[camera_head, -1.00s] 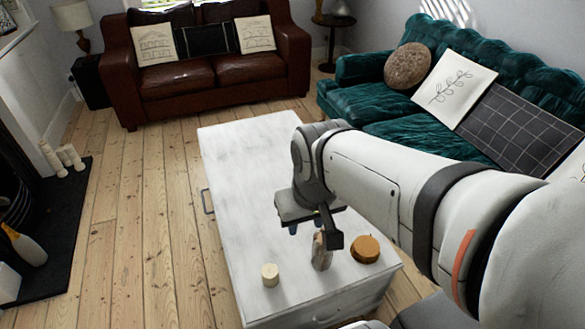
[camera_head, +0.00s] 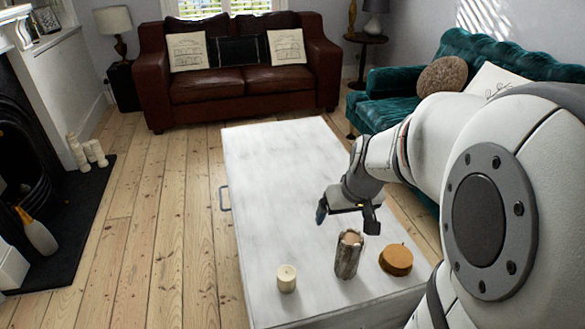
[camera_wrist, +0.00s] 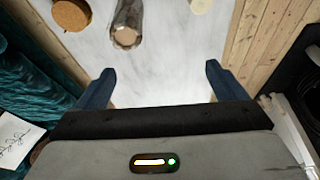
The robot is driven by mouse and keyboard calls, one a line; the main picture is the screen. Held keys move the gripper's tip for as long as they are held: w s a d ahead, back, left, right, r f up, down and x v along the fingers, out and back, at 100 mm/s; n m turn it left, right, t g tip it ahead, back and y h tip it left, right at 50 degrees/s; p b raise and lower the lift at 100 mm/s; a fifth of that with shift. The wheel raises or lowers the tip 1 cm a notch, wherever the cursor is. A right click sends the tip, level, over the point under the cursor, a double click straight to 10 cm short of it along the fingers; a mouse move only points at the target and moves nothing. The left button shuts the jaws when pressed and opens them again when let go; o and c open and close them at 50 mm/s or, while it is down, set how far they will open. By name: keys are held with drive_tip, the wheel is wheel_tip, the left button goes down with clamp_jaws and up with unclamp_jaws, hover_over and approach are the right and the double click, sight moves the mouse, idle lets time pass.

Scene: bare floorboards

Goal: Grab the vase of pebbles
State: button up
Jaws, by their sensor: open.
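The vase of pebbles (camera_head: 347,256) is a grey-brown, rough cylinder standing upright on the white table, with a pinkish-tan top. It also shows in the wrist view (camera_wrist: 127,27), near the top edge and left of centre, partly cut off by the frame. My gripper (camera_head: 347,213) is open and empty above the table, behind the vase in the head view and apart from it. In the wrist view the two blue fingers (camera_wrist: 156,90) are spread wide, with only white tabletop between them.
On the white table (camera_head: 275,190), a cream candle (camera_head: 286,279) stands left of the vase and a round orange-brown object (camera_head: 396,260) stands close on its right. The table behind is clear. A teal sofa (camera_head: 395,92) is at the right, a brown leather sofa (camera_head: 235,95) at the back.

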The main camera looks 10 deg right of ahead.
sight(353, 233)
drive_tip(key=shift+o, duration=0.8)
drive_tip(key=shift+t+h, duration=0.3)
drive_tip(key=w+d+f+b, duration=0.2)
drive_tip(key=f, duration=0.3)
drive_tip(key=w+d+f+b, duration=0.2)
drive_tip(key=f+b, duration=0.1)
drive_tip(key=f, duration=0.2)
drive_tip(key=w+d+f+b, duration=0.2)
drive_tip(key=d+f, duration=0.1)
drive_tip(key=f, duration=0.2)
drive_tip(key=shift+f, duration=0.1)
drive_tip(key=b+x, duration=0.2)
drive_tip(key=x, duration=0.3)
drive_tip(key=shift+w+d+f, duration=0.1)
drive_tip(key=shift+w+d, duration=0.05)
drive_tip(key=shift+w, duration=0.1)
drive_tip(key=shift+m, duration=0.3)
drive_tip(key=c, duration=1.9)
drive_tip(key=shift+r, duration=0.2)
drive_tip(key=shift+c, duration=0.3)
